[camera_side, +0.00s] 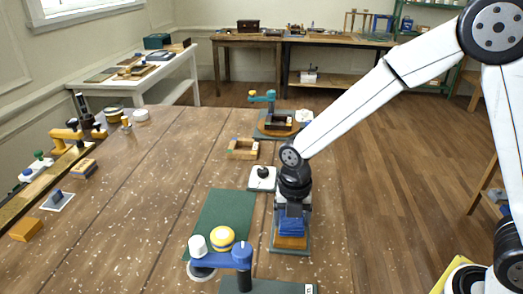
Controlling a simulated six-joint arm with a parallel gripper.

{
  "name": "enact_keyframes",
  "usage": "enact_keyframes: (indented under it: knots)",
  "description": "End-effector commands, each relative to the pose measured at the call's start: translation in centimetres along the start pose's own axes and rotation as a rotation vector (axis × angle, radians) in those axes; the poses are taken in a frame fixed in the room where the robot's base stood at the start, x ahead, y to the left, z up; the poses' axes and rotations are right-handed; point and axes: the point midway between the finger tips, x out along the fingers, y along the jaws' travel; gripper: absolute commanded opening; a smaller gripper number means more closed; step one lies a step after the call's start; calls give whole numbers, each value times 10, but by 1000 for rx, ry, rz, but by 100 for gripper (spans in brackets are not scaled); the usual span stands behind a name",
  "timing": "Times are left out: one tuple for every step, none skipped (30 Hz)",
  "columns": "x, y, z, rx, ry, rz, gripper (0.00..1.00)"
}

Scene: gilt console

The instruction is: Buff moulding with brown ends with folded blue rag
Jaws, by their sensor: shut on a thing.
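My gripper (291,207) points down over the right part of the wooden table and is shut on the folded blue rag (291,227). The rag is just above or against an orange-brown piece (290,243), which looks like the near brown end of the moulding. That piece lies on a grey-green board (289,252). The gripper and rag hide most of the moulding, and its far end cannot be made out. I cannot tell whether the rag touches it.
A blue stand with white and yellow knobs (222,239) is close at front left, by a green mat (217,217). A white plate with a black knob (262,178) and a wooden tray (243,149) stand behind. The table's middle left (140,190) is clear.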

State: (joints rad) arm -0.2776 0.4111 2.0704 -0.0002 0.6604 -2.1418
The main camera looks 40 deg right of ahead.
Motion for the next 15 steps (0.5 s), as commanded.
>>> enact_keyframes:
  knots:
    - [0,0,-6,-2,1,-1,26]
    - [0,1,-6,0,1,-1,26]
    - [1,0,0,3,1,-1,26]
    - [0,0,4,3,1,-1,26]
    - [0,0,6,3,1,-2,26]
    - [1,0,10,4,1,-1,26]
    - [0,-1,13,4,1,-1,26]
    - [1,-1,16,4,1,-1,26]
    - [1,-1,20,3,1,-1,26]
    - [1,-2,22,3,1,-1,26]
    - [1,-2,25,3,1,-1,26]
    - [1,-2,29,4,1,-1,26]
    - [1,-2,32,3,0,0,26]
    - [1,-2,34,3,0,-1,26]
    - [1,-2,38,3,0,-1,26]
